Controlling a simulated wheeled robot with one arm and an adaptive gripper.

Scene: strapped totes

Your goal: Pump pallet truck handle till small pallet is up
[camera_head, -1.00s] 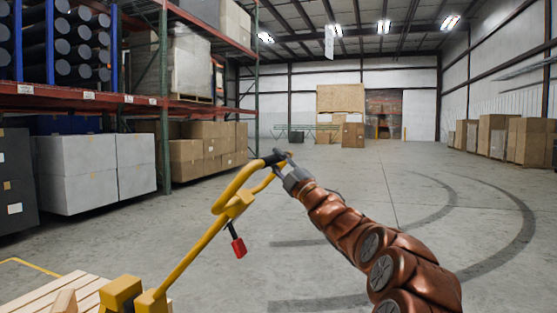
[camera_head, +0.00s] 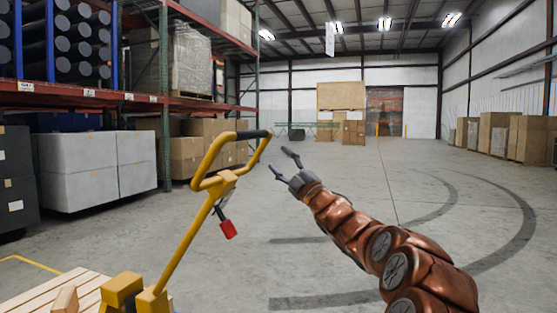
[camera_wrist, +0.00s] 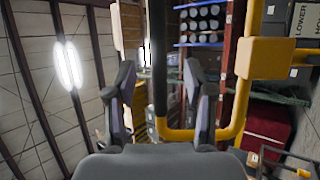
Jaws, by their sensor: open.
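The yellow pallet truck handle (camera_head: 207,213) leans up to the right from its yellow base (camera_head: 152,301) at the lower left. Its looped top ends in a black grip (camera_head: 253,134). My gripper (camera_head: 282,161) is open and empty, just right of the loop and a little below the grip, with a visible gap. In the wrist view, the black grip (camera_wrist: 160,50) shows between the two spread fingers, beyond their tips; the yellow loop (camera_wrist: 238,110) is at the right. A red tag (camera_head: 228,230) hangs from the handle. The light wooden pallet (camera_head: 35,298) is partly visible; its height above the floor cannot be told.
A tall rack (camera_head: 165,95) with wrapped goods and boxes stands at the left, with large grey boxes (camera_head: 95,170) beneath. Cardboard boxes (camera_head: 495,135) line the right wall. The concrete floor (camera_head: 380,185) ahead is clear.

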